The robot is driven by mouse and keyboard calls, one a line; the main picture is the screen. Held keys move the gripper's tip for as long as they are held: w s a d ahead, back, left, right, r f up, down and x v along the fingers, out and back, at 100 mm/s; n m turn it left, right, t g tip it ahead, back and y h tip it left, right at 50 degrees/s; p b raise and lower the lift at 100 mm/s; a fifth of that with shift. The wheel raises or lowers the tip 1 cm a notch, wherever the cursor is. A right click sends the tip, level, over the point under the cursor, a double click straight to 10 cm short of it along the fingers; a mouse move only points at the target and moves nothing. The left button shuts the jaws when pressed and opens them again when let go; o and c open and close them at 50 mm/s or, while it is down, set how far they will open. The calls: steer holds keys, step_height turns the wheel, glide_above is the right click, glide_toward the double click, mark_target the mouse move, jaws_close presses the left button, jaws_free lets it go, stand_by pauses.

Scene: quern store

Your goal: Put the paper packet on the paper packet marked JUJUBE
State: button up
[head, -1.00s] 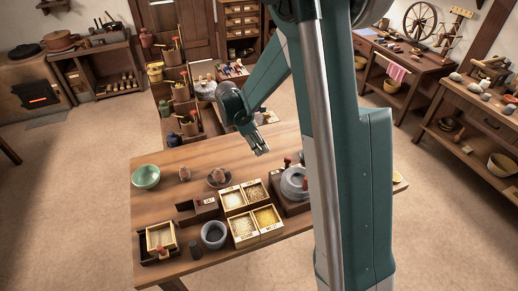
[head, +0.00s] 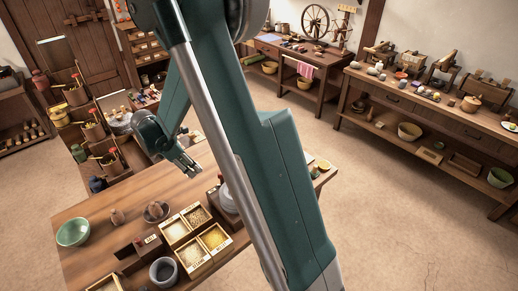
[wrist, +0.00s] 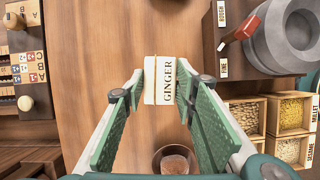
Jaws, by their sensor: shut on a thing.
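A cream paper packet marked GINGER (wrist: 152,85) is between the fingertips of my gripper (wrist: 163,88) in the wrist view. The fingers are closed on its two sides, above the brown table top. In the head view my gripper (head: 191,168) hangs over the far part of the table (head: 100,208), and the packet cannot be made out there. I cannot pick out a packet marked JUJUBE in either view.
A grey quern (wrist: 292,35) stands on a dark base with ROUGH and FINE labels. Grain boxes (wrist: 245,118) and a small bowl (wrist: 190,153) are nearby. A green bowl (head: 73,232) is at the table's left. A long side table (head: 430,97) stands at right.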

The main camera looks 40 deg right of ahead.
steer(key=s+d+r, duration=0.1)
steer(key=s+d, duration=0.1)
steer(key=d, duration=1.9)
steer(key=s+d+r+n+p, duration=0.1)
steer(key=s+d+r, duration=0.1)
steer(key=d, duration=2)
steer(key=shift+d+p, duration=0.25)
steer(key=shift+p, duration=0.05)
steer(key=shift+s, duration=0.1)
steer(key=shift+f+b, duration=0.6)
steer(key=shift+f, duration=2.45)
steer(key=shift+f+b, duration=0.35)
steer(key=shift+f, duration=1.5)
steer(key=shift+f, duration=0.15)
steer(key=o, duration=0.8)
